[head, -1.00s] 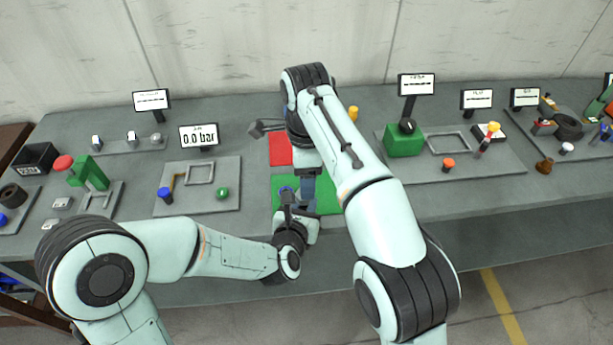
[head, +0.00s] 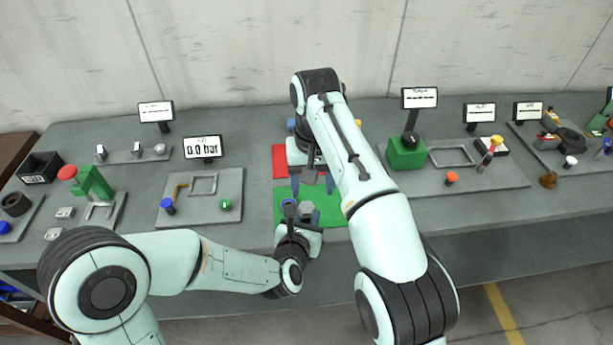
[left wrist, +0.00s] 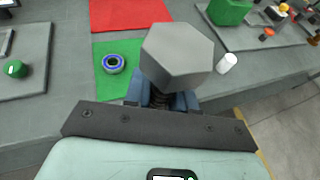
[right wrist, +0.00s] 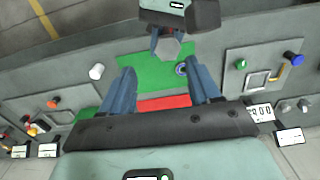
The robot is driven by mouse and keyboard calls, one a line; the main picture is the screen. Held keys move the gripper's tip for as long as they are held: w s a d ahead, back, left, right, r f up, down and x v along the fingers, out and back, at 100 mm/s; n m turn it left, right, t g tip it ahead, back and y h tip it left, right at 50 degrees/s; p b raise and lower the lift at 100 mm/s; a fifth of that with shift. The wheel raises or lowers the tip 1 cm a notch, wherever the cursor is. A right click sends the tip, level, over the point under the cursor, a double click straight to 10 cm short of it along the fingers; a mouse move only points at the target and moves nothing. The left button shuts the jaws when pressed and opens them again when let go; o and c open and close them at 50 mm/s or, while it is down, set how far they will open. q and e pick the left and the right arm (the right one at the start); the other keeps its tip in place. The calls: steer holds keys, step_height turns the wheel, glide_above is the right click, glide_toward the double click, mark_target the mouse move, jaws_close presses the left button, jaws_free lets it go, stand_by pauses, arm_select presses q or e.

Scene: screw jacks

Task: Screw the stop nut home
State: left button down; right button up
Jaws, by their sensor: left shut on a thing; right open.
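My left gripper (head: 298,229) is shut on a grey bolt-like part with a large hexagonal head (left wrist: 178,55). A bit of its threaded shank (left wrist: 157,97) shows between the fingers in the left wrist view. The head points up, over the front of the green mat (head: 333,217). A blue ring with a metal inside (left wrist: 113,64), which may be the stop nut, lies flat on the mat, apart from the bolt. My right gripper (right wrist: 162,90) is open and empty, behind the hexagonal head. Its fingers also show in the head view (head: 313,184).
A red mat (head: 279,161) lies behind the green one. A white cylinder (left wrist: 227,63) stands beside the green mat. A plate with a green knob (head: 225,204) is to the left; a green block (head: 406,153) is on the right plate.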

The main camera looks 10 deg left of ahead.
mark_target(306, 207)
steer(key=n, duration=0.6)
steer(key=shift+r+n, duration=0.25)
steer(key=shift+n, duration=0.15)
steer(key=n, duration=0.6)
steer(key=shift+a+r, duration=0.1)
steer(key=shift+r, duration=0.15)
steer(key=n, duration=0.6)
steer(key=shift+s+a+r+n, duration=0.1)
steer(key=shift+a+r+n, duration=0.1)
steer(key=shift+n, duration=0.2)
steer(key=n, duration=0.3)
steer(key=shift+a+r+n, duration=0.1)
steer(key=shift+n, duration=0.2)
steer(key=n, duration=0.4)
steer(key=shift+s+a+r, duration=0.1)
steer(key=shift+a, duration=0.05)
steer(key=shift+f, duration=4)
steer(key=shift+c, duration=0.3)
